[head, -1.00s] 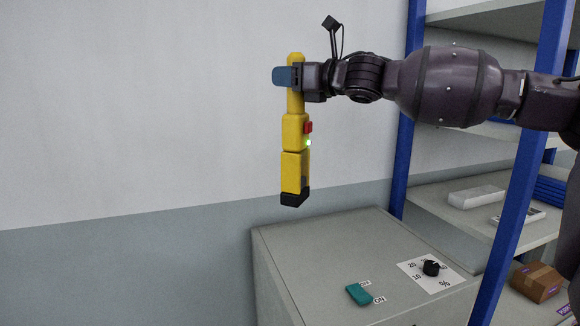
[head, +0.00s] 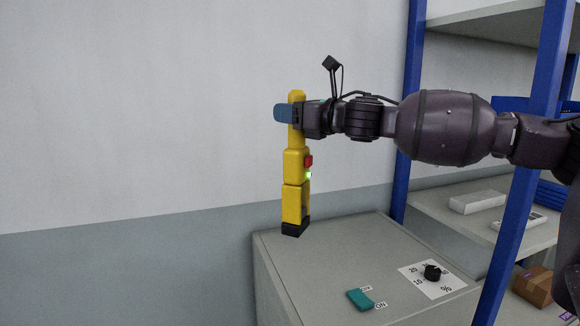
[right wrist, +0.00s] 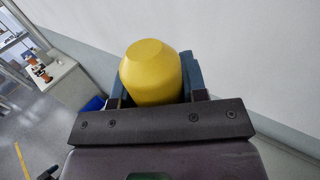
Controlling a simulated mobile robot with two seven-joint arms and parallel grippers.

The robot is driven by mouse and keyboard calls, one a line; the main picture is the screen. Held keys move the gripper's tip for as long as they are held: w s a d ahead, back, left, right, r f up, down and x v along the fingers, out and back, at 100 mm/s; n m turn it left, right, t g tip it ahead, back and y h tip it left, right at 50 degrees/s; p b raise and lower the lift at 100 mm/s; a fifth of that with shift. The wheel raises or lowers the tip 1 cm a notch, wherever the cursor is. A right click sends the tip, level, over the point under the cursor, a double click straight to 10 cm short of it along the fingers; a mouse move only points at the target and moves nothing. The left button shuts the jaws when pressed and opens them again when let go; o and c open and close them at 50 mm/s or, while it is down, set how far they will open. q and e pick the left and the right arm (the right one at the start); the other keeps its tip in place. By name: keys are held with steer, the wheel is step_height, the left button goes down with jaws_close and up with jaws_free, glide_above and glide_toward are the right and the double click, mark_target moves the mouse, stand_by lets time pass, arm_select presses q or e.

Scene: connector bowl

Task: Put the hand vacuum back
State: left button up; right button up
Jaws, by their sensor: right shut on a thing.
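The hand vacuum (head: 295,170) is yellow, with a red button, a lit green light and a black lower end. It hangs upright, its black end over or in front of the far left part of the grey cabinet top; I cannot tell whether it touches. My right gripper (head: 288,113) is shut on its upper handle. The right wrist view shows the yellow handle end (right wrist: 152,72) between the blue fingers of the right gripper (right wrist: 155,85). My left gripper is not in view. No holder for the vacuum can be made out.
The grey cabinet (head: 330,258) carries a teal switch (head: 360,299) marked ON and a black knob (head: 432,272) on a white dial plate. A blue-posted shelf (head: 520,190) with boxes stands at the right. The wall at the left is bare.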

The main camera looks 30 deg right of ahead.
mark_target(290, 167)
steer(key=shift+f, duration=5.95)
steer(key=o, duration=0.9)
